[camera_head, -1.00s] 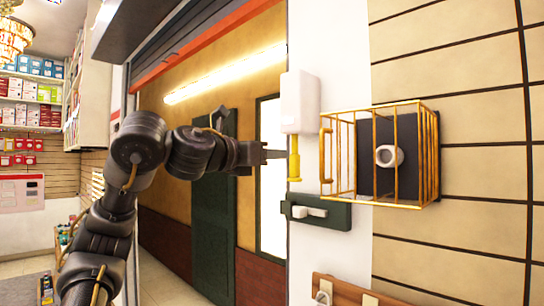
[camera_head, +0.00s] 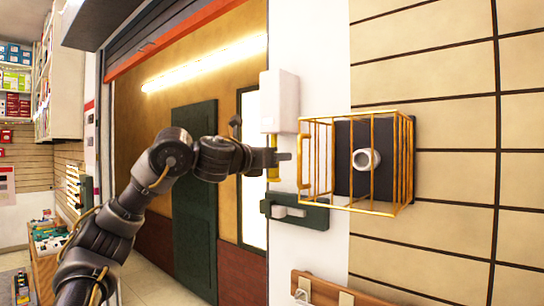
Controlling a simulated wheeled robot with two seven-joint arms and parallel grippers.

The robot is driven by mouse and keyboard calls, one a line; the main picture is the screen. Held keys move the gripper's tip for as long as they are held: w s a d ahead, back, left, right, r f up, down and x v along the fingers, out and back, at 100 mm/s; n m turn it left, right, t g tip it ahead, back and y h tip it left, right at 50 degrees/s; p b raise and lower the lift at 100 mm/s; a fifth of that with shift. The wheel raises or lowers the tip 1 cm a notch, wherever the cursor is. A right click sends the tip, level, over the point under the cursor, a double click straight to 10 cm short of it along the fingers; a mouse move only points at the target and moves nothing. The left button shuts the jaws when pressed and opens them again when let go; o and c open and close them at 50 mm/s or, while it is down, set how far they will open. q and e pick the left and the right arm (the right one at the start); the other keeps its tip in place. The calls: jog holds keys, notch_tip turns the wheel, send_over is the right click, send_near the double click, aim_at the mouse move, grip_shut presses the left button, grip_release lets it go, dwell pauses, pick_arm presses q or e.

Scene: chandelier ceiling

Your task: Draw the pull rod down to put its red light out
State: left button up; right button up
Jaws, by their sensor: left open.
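The yellow pull rod (camera_head: 273,174) hangs upright from the underside of a white box (camera_head: 279,102) on the white wall strip. No red light shows on the box or rod. My left gripper (camera_head: 284,157) reaches in from the left at the height of the rod. Its fingers are open and cross the rod's middle, hiding part of it; the tips extend a little past its right side. Whether they touch the rod cannot be told. My right gripper is not in view.
A gold wire cage (camera_head: 402,160) around a dark panel with a round white knob (camera_head: 366,160) stands just right of the rod. A dark green plate with a white lever (camera_head: 290,212) sits just below. A wooden hook board (camera_head: 345,291) is lower down.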

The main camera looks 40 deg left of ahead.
pick_arm(q)
jog(key=shift+c, duration=0.4)
grip_shut()
